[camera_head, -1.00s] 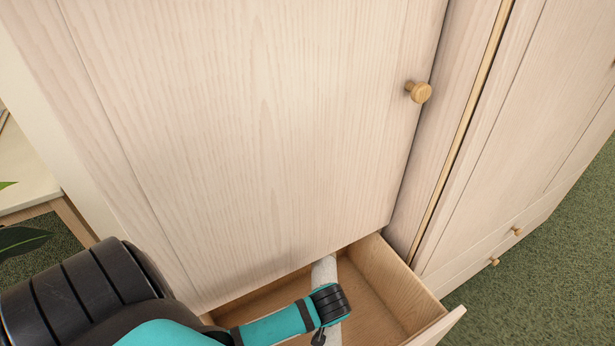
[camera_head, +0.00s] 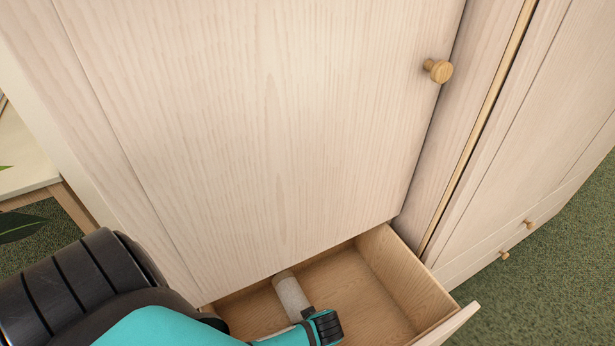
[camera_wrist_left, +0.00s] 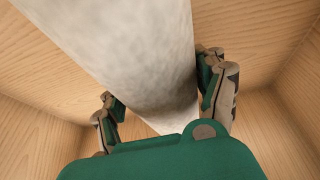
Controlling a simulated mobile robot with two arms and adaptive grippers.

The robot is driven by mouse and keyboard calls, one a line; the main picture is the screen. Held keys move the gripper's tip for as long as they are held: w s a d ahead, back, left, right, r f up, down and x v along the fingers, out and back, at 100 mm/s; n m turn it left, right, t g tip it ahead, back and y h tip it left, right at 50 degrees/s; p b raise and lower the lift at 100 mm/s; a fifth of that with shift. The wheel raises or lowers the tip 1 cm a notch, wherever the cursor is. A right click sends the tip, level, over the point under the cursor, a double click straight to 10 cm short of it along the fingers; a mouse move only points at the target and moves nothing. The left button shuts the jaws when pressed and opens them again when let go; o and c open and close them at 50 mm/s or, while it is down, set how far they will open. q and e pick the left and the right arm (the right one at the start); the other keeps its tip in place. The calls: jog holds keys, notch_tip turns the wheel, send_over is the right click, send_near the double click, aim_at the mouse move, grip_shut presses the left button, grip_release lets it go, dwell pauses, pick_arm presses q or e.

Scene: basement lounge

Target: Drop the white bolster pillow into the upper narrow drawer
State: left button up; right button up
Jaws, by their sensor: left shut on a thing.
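The white bolster pillow (camera_head: 290,294) is a pale grey-white cylinder at the open upper narrow drawer (camera_head: 385,297) below the cabinet door. In the left wrist view the pillow (camera_wrist_left: 135,55) runs between the two fingers of my left gripper (camera_wrist_left: 165,100), which is shut on it. Wooden drawer walls surround the gripper and pillow in that view. I cannot tell whether the pillow touches the drawer floor. My right gripper is not in view.
The tall cabinet door (camera_head: 260,130) with a round knob (camera_head: 438,71) stands directly above the drawer. A neighbouring cabinet (camera_head: 545,130) with small knobs is at right. A light table (camera_head: 25,170) and a plant leaf (camera_head: 20,227) are at left. Green carpet (camera_head: 560,270) is clear at right.

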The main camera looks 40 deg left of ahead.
pick_arm(q)
jog(key=shift+f, duration=0.35)
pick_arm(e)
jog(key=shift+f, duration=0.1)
pick_arm(q)
jog(key=shift+f+b, duration=0.35)
jog(key=shift+f, duration=0.3)
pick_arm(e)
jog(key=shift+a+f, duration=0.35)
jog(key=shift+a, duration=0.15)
pick_arm(q)
jog(key=o, duration=1.5)
jog(key=shift+c, duration=0.2)
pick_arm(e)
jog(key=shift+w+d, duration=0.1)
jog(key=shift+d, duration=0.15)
pick_arm(q)
jog(key=shift+r, duration=0.1)
